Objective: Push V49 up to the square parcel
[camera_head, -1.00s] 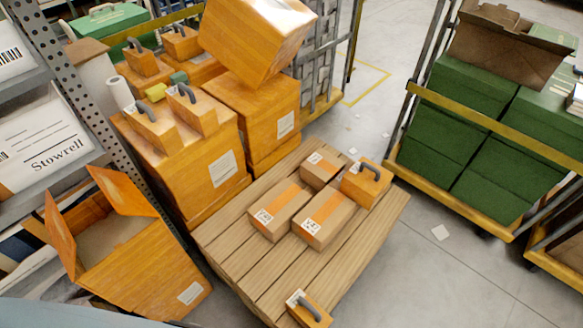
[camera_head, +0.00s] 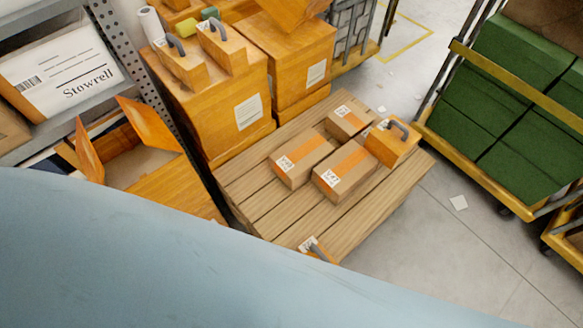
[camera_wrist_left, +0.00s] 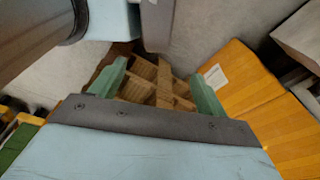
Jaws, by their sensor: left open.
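Three brown cardboard parcels with orange tape lie on a slatted wooden platform (camera_head: 262,211) in the head view. One is a left parcel (camera_head: 304,152), one a front parcel (camera_head: 351,167), and one a smaller, squarer parcel (camera_head: 352,118) behind them. Their labels are too small to read surely, so I cannot tell which is V49. The left and front parcels lie side by side with a narrow gap. My left gripper (camera_wrist_left: 160,88) is open in the wrist view, its green fingers apart with slatted wood beyond them. It is outside the head view. My right gripper is not in view.
An orange block with a grey handle (camera_head: 393,147) stands right of the parcels; another (camera_head: 317,250) is at the platform's near edge, partly hidden by my pale blue body part. Large orange boxes (camera_head: 225,105) stand behind left. A cart of green boxes (camera_head: 520,150) is at right.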

